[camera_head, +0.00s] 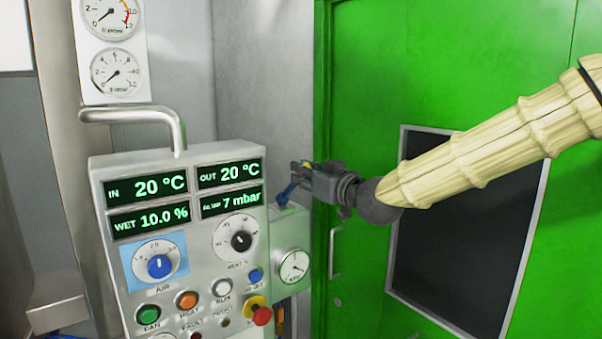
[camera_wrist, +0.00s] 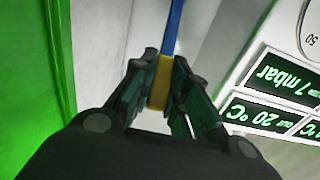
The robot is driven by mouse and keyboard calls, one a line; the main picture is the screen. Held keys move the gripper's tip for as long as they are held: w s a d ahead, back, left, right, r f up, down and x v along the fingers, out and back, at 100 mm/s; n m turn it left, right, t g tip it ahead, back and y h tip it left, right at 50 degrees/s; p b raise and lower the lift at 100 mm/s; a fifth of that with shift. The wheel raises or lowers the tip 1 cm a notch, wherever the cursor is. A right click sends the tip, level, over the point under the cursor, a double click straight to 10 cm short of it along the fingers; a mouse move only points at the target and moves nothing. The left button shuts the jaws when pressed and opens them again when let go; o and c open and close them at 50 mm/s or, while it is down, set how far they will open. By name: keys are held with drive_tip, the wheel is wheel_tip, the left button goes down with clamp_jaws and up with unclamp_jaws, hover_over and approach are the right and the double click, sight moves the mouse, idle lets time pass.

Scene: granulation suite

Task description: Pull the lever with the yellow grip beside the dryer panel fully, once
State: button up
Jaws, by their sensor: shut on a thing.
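The lever has a blue arm (camera_head: 286,191) and a yellow grip, at the right side of the dryer panel (camera_head: 100,185). In the wrist view the yellow grip (camera_wrist: 160,84) sits between my fingers, and the blue arm (camera_wrist: 173,28) runs up from it. My gripper (camera_head: 308,172) is shut on the yellow grip; it also shows in the wrist view (camera_wrist: 162,75). In the head view the fingers hide most of the grip. The panel displays (camera_wrist: 272,95) appear at the right of the wrist view.
A round gauge (camera_head: 293,266) sits below the lever. A red knob on a yellow base (camera_head: 260,314) is at the panel's lower right. A green door (camera_head: 350,120) with a handle (camera_head: 335,252) and dark window (camera_head: 465,240) stands to the right. A bent pipe (camera_head: 140,116) rises above the panel.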

drive_tip(key=shift+f, duration=0.15)
drive_tip(key=shift+s+d+f+b, duration=0.3)
drive_tip(key=shift+s+f+b, duration=0.1)
drive_tip(key=shift+f, duration=0.15)
drive_tip(key=shift+s+d+f+b, duration=0.25)
drive_tip(key=shift+s+f+b, duration=0.15)
drive_tip(key=shift+f, duration=0.1)
drive_tip(key=shift+s+d+f+b, duration=0.15)
drive_tip(key=shift+s+f+b, duration=0.05)
drive_tip(key=shift+f+b, duration=0.3)
drive_tip(key=shift+s+d+f+b, duration=0.15)
drive_tip(key=shift+f+b, duration=0.2)
drive_tip(key=shift+f, duration=0.2)
drive_tip(key=o, duration=1.1)
drive_tip(key=shift+r, duration=0.25)
drive_tip(key=shift+o, duration=0.2)
